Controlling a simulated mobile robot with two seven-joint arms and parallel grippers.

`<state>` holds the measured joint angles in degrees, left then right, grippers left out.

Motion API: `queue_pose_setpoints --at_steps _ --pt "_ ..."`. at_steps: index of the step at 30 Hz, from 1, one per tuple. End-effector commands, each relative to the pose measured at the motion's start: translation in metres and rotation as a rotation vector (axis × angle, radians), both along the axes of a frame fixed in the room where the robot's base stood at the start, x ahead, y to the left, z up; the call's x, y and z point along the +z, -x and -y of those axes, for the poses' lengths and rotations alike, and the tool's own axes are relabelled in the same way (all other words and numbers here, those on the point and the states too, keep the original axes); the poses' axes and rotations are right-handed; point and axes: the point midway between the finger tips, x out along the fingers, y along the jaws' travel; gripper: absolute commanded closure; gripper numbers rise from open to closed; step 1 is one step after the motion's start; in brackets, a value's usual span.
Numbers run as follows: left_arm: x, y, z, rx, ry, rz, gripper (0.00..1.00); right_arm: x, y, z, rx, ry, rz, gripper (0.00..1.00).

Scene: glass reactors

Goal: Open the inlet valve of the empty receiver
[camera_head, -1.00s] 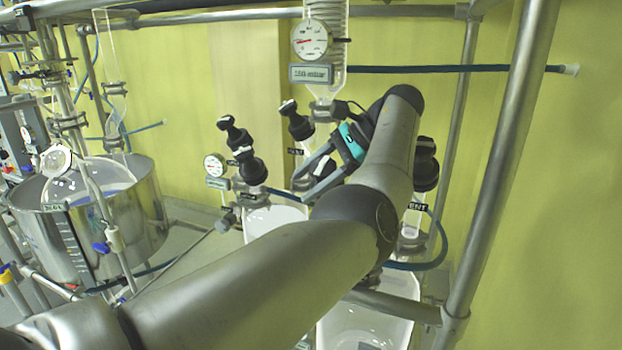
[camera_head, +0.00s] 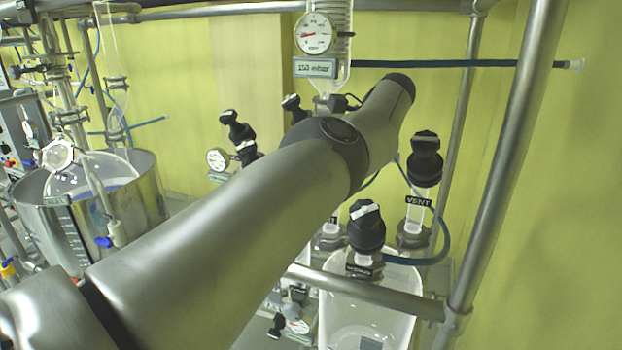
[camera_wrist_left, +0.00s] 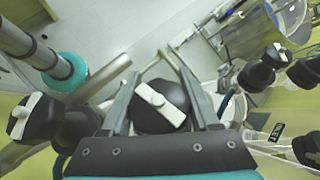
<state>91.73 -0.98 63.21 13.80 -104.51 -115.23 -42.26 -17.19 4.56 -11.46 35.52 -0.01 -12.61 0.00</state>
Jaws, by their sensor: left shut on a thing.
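In the left wrist view, my left gripper (camera_wrist_left: 150,75) is shut on a black valve knob (camera_wrist_left: 160,121) with a white bar on top (camera_wrist_left: 160,104). In the head view my arm hides this gripper and the held knob. A pale glass receiver (camera_head: 345,318) stands at the lower right of the head view. A black knob (camera_head: 366,232) sits above it, its label too small to read. Another black knob (camera_head: 425,168) has a VENT label (camera_head: 418,201) under it. The other receiver is hidden behind my arm. My right gripper is not in view.
Black knobs (camera_head: 237,130) and a small gauge (camera_head: 217,159) stand left of my arm. A dial gauge (camera_head: 314,33) hangs above. A metal post (camera_head: 508,165) and rail (camera_head: 400,302) bound the right side. A steel vessel (camera_head: 140,200) stands left.

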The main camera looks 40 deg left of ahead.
Motion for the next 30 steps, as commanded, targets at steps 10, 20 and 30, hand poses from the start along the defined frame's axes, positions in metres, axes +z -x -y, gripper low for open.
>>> queue_pose_setpoints --at_steps 10,20,30 --pt "0.0062 -0.0024 0.0015 -0.009 -0.002 0.011 0.94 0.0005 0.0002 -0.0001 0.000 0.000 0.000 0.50" --pt "0.0049 -0.0019 0.0014 -0.007 -0.002 0.009 0.08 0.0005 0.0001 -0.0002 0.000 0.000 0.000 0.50" --pt "0.0037 -0.0014 0.0012 -0.006 -0.001 0.006 0.08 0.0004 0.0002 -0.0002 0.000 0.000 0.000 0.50"
